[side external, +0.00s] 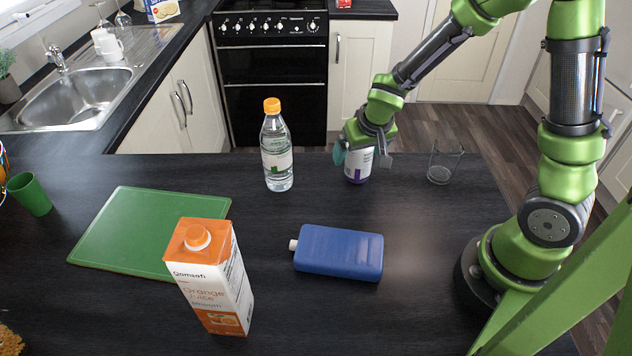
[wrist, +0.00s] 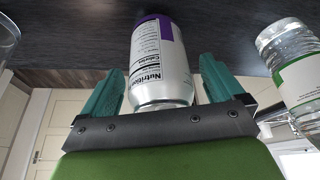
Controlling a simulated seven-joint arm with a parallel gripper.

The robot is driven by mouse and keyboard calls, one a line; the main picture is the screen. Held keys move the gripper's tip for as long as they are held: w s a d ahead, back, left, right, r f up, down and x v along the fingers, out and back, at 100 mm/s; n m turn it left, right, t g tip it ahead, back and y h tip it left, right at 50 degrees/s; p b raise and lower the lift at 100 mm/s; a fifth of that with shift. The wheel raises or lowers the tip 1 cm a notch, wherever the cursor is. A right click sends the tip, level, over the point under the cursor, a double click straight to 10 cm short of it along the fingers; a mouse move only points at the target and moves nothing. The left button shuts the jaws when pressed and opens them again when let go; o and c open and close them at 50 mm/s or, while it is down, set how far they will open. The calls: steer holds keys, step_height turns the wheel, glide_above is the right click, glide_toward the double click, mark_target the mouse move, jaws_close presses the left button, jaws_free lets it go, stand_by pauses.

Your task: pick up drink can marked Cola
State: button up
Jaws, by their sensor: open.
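A white and purple drink can (side external: 357,166) stands upright on the dark counter near its far edge. In the wrist view the can (wrist: 160,62) shows a nutrition label and a purple band; no Cola marking can be read. My gripper (side external: 362,160) is at the can from above. In the wrist view its teal fingers (wrist: 160,85) are open, one on each side of the can, with a gap visible at each side. Part of the can is hidden behind the gripper in the side view.
A water bottle (side external: 277,150) stands left of the can, and a clear glass (side external: 442,166) stands right of it. A blue flask (side external: 340,252) lies nearer. An orange juice carton (side external: 212,280), green board (side external: 125,228) and green cup (side external: 31,194) are left.

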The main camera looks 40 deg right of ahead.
steer(key=shift+w+f, duration=0.1)
steer(key=shift+c, duration=0.2)
steer(key=c, duration=1.2)
steer(key=shift+c, duration=0.2)
